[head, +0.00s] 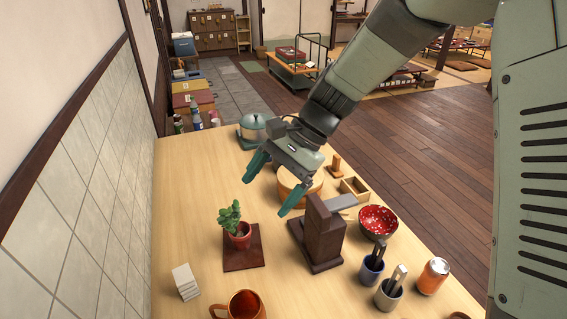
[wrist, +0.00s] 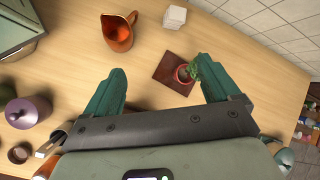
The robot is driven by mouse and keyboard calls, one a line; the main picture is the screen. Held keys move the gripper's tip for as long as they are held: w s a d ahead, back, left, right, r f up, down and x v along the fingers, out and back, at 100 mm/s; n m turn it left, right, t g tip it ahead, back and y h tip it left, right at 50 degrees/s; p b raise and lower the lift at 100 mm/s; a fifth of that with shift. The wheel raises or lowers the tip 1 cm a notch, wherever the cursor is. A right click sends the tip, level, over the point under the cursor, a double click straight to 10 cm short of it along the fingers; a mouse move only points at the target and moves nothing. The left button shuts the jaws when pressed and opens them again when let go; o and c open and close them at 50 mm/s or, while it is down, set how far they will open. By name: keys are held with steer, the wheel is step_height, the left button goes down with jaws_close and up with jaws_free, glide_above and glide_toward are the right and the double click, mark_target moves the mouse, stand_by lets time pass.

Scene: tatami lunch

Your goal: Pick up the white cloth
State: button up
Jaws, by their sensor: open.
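The white cloth (head: 185,282) looks like a small folded, squarish stack. It lies on the light wooden table near the tiled wall, at the lower left of the head view. In the wrist view the white cloth (wrist: 174,17) is at the top, beyond the fingertips. My gripper (head: 266,208) is open with teal fingers apart and nothing between them. It hangs above the table, behind and to the right of the cloth, over the area by the potted plant.
A potted plant (head: 236,226) on a dark square board (head: 244,261) stands between my gripper and the cloth. A copper jug (wrist: 118,32) is beside the cloth. A dark wooden block (head: 318,236), red bowl (head: 378,222), cups and orange can (head: 433,276) stand to the right.

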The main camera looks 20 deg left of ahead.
steer(key=s+a+f+m+g+y, duration=0.15)
steer(key=s+a+f+g, duration=0.25)
steer(key=a+f, duration=0.55)
steer(key=m+g+y, duration=0.1)
steer(key=m+g, duration=0.1)
steer(key=m, duration=0.1)
glide_toward(177, 282)
step_height(177, 282, up, 4)
steer(key=s+a, duration=0.1)
steer(key=a, duration=0.2)
step_height(177, 282, down, 8)
steer(key=shift+s+d+r, duration=0.2)
steer(key=shift+r, duration=0.05)
steer(key=x, duration=0.7)
steer(key=shift+s+a+f, duration=0.1)
steer(key=shift+s, duration=0.1)
steer(key=c, duration=1)
steer(key=shift+c, duration=0.2)
